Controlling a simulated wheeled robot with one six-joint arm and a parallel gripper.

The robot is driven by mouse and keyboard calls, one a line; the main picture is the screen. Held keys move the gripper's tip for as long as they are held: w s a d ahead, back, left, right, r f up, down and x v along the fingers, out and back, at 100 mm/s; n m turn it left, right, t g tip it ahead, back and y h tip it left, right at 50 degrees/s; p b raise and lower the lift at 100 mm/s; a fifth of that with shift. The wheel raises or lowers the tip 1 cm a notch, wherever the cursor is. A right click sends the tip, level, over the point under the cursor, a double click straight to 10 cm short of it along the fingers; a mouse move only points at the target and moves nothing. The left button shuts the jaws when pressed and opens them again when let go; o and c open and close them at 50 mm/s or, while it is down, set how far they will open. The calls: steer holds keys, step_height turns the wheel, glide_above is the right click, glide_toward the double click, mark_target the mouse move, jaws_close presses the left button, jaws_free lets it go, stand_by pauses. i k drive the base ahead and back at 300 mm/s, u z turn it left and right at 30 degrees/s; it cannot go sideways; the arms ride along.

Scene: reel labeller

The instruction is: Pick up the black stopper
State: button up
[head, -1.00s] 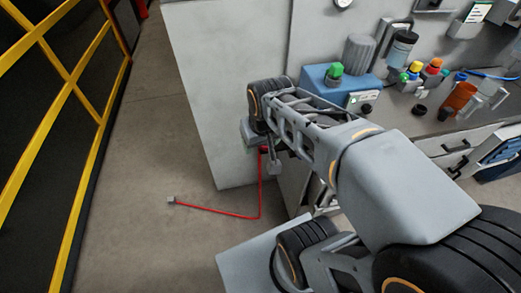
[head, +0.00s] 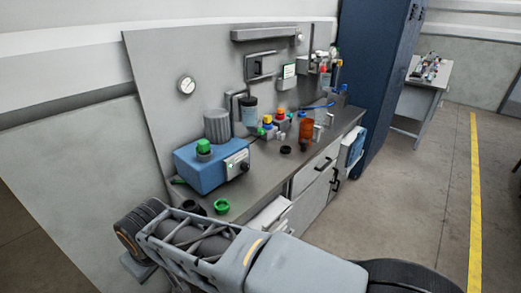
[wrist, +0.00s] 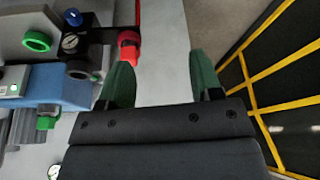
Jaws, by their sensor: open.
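A small black round piece (head: 286,150), which looks like the black stopper, lies on the grey bench top (head: 262,178), right of the blue machine in the head view. A second dark round piece (head: 192,207) sits at the bench's near end beside a green ring (head: 221,206); I cannot tell what it is. In the wrist view my gripper (wrist: 160,72) is open and empty, its two green fingers apart, with pale surface and floor beyond. No stopper is between the fingers. In the head view the fingers are not clearly visible.
A blue machine (head: 205,172) with a green knob stands on the bench. Bottles and coloured caps stand behind. In the wrist view a black fitting (wrist: 78,48) with a gauge and red end is close left of the fingers; a yellow-barred fence (wrist: 275,70) is right.

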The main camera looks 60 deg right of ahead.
mark_target(304, 142)
steer(key=z, duration=3.45)
steer(key=i, duration=2.7)
steer(key=u, duration=4.15)
